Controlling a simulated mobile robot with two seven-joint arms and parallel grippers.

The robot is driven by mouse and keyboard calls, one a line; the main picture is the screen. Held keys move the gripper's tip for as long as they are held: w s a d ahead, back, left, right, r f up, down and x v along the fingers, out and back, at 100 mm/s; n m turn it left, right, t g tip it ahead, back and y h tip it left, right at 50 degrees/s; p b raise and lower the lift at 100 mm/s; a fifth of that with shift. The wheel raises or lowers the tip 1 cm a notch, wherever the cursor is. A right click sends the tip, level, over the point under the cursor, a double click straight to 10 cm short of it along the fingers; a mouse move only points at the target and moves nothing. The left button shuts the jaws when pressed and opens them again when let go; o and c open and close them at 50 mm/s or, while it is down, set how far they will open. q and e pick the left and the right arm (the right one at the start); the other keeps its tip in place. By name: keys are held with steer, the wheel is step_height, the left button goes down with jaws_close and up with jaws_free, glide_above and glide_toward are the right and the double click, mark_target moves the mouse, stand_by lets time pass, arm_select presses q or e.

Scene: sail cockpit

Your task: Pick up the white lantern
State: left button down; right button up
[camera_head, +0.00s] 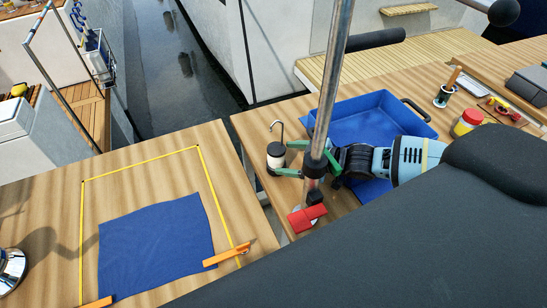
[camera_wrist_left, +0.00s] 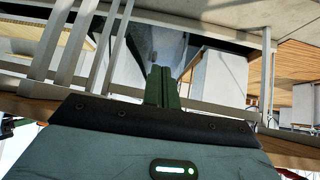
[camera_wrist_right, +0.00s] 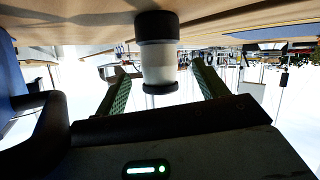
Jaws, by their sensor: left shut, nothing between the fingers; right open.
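The white lantern (camera_head: 276,157) is a small white cylinder with dark ends and a metal hook on top. It stands upright on the wooden table left of the blue tray. My right gripper (camera_head: 283,157) is open, coming from the right, with its green fingers on either side of the lantern. In the right wrist view the lantern (camera_wrist_right: 158,64) is between the two open fingers, with a visible gap on each side. My left gripper (camera_wrist_left: 162,86) is shut and empty in the left wrist view, away from the lantern; it is not seen in the head view.
A metal pole (camera_head: 332,85) rises in front of my right gripper. The blue tray (camera_head: 392,103) lies behind it. A red clamp (camera_head: 306,218) is near the table edge. A blue cloth (camera_head: 157,246) lies on the left table, across a gap.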

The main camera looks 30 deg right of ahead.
mark_target(272, 155)
steer(key=shift+w, duration=0.1)
steer(key=x, duration=0.1)
steer(key=b+x, duration=0.1)
steer(key=x, duration=0.1)
steer(key=b+x, duration=0.1)
steer(key=x, duration=0.1)
steer(key=shift+a+f, duration=0.1)
steer(key=shift+f, duration=0.25)
steer(key=shift+w+a, duration=0.15)
steer(key=shift+w, duration=0.2)
arm_select(q)
steer(key=s+f, duration=0.2)
steer(key=f, duration=0.1)
steer(key=shift+s+d+f+g, duration=0.1)
steer(key=shift+f+g, duration=0.05)
steer(key=shift+g, duration=0.15)
arm_select(e)
steer(key=shift+r, duration=0.15)
steer(key=c, duration=1.2)
steer(key=shift+o, duration=0.2)
steer(key=shift+r, duration=0.15)
